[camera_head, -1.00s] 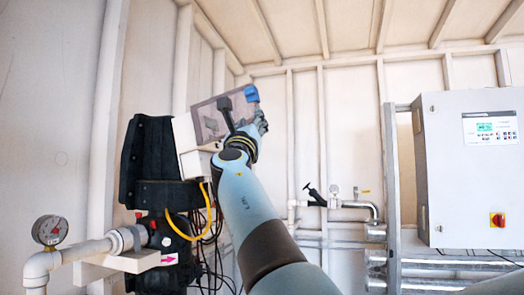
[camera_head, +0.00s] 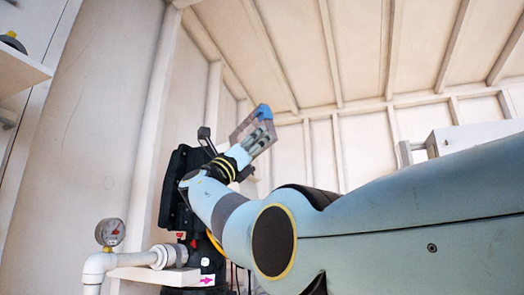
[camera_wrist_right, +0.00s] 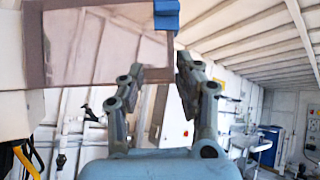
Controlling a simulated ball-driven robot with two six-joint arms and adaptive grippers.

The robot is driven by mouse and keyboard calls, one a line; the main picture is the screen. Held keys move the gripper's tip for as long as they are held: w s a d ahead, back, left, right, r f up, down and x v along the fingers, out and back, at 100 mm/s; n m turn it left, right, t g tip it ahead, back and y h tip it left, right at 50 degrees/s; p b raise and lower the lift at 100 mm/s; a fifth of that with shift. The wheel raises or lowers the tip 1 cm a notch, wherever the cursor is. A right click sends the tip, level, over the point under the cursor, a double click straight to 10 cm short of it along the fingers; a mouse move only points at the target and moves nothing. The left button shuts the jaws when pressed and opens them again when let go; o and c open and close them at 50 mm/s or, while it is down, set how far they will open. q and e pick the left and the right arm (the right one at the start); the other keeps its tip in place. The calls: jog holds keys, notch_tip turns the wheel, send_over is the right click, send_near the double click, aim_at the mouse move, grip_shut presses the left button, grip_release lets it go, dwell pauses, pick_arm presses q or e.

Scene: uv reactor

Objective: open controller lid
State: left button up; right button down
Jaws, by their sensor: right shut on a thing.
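The controller lid (camera_head: 241,130) is a see-through panel with a brownish frame and a blue piece (camera_head: 263,112) at its upper corner. It stands tilted above the black unit in the head view. In the right wrist view the lid (camera_wrist_right: 36,50) fills the upper left, with the blue piece (camera_wrist_right: 166,15) at its top right. My right gripper (camera_head: 262,136) is at the lid's right edge, and its fingers (camera_wrist_right: 158,70) are shut on the lid there. The controller body behind is mostly hidden by my arm. My left gripper is not in view.
A black unit (camera_head: 175,160) stands left of my right arm, with a small black part (camera_head: 205,133) on top. A pressure gauge (camera_head: 110,232) and white pipe (camera_head: 97,268) are at lower left. A grey-white cabinet (camera_head: 460,138) is partly hidden at right. Open air lies above the lid.

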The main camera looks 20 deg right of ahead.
jog(key=shift+a, duration=0.35)
jog(key=c, duration=1.3)
grip_release()
jog(key=o, duration=0.3)
jog(key=shift+w+a+f, duration=0.1)
jog(key=shift+w+a, duration=0.05)
jog(key=shift+o, duration=0.2)
jog(key=shift+d, duration=0.2)
